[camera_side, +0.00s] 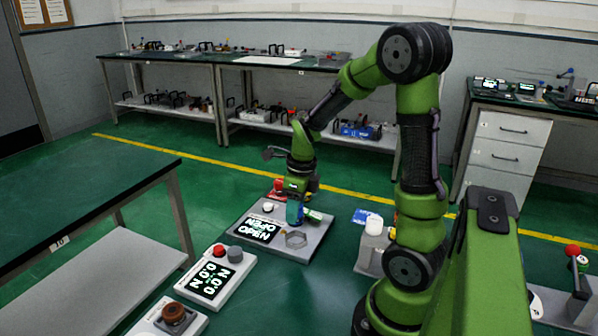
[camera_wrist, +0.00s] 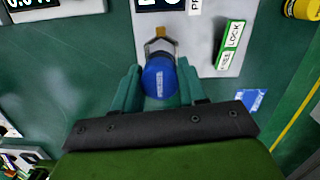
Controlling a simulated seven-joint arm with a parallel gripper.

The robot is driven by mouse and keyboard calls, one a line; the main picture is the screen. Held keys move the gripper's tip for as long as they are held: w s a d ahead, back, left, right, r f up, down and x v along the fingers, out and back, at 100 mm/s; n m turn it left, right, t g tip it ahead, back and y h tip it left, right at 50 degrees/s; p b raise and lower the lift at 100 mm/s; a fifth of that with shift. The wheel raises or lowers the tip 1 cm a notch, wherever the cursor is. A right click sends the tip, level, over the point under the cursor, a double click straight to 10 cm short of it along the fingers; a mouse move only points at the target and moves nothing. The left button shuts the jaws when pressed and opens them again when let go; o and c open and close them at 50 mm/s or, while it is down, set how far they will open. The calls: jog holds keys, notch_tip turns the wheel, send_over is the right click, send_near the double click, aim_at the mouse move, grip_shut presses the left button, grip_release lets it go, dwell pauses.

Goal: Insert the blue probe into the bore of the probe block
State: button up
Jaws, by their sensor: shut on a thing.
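The blue probe (camera_wrist: 160,78) sits between the two teal fingers of my gripper (camera_wrist: 160,88), which is shut on it. In the side view my gripper (camera_side: 295,209) points down over a grey plate (camera_side: 312,236), and the probe is hard to tell from the fingers. A grey hexagonal collar (camera_side: 295,239) stands on this plate, just in front of the fingers. In the wrist view the hexagonal piece (camera_wrist: 157,46) shows just beyond the probe, with a small brass part by it. Which part is the probe block's bore, and whether the probe touches it, I cannot tell.
The plate also has a display reading OPEN (camera_side: 256,229), a white knob (camera_side: 268,207) and a red knob (camera_side: 278,186). A readout box (camera_side: 215,276) stands at front left, and a white-capped container (camera_side: 374,225) at right.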

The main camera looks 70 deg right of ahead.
jog(key=shift+f, duration=3.1)
jog(key=shift+f, duration=0.1)
jog(key=o, duration=1)
jog(key=shift+o, duration=0.7)
jog(key=shift+d, duration=0.15)
